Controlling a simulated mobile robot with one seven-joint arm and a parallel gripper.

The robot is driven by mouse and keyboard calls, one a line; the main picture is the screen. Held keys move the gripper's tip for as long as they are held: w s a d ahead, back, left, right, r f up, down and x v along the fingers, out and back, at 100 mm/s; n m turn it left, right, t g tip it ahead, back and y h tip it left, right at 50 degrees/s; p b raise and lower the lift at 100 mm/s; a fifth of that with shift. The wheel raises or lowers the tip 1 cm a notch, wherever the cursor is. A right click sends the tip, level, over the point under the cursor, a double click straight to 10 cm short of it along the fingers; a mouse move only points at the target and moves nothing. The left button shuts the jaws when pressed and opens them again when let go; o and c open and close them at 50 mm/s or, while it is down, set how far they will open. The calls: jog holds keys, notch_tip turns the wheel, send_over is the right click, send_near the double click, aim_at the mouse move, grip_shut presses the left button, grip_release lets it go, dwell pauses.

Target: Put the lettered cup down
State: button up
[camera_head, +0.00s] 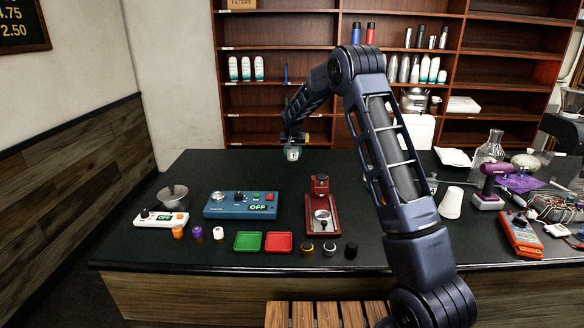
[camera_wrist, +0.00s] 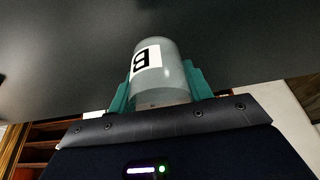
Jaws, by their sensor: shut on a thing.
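The lettered cup (camera_head: 293,154) is small and pale with a white label, held over the far part of the black table (camera_head: 330,172). In the wrist view the cup (camera_wrist: 152,62) is translucent grey, and its label carries a black letter that looks like a B. My gripper (camera_head: 291,142) is shut on the cup, with one teal finger on each side of it in the wrist view. In the head view the cup hangs below my gripper. I cannot tell exactly how far it is above the table.
A blue device (camera_head: 241,205), a red machine (camera_head: 321,205), a green tray (camera_head: 248,241) and a red tray (camera_head: 278,242) stand nearer the front. Tools, wires and glassware crowd the right. The back left tabletop is clear.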

jog(key=shift+f, duration=3.7)
jog(key=o, duration=1)
jog(key=shift+f, duration=0.1)
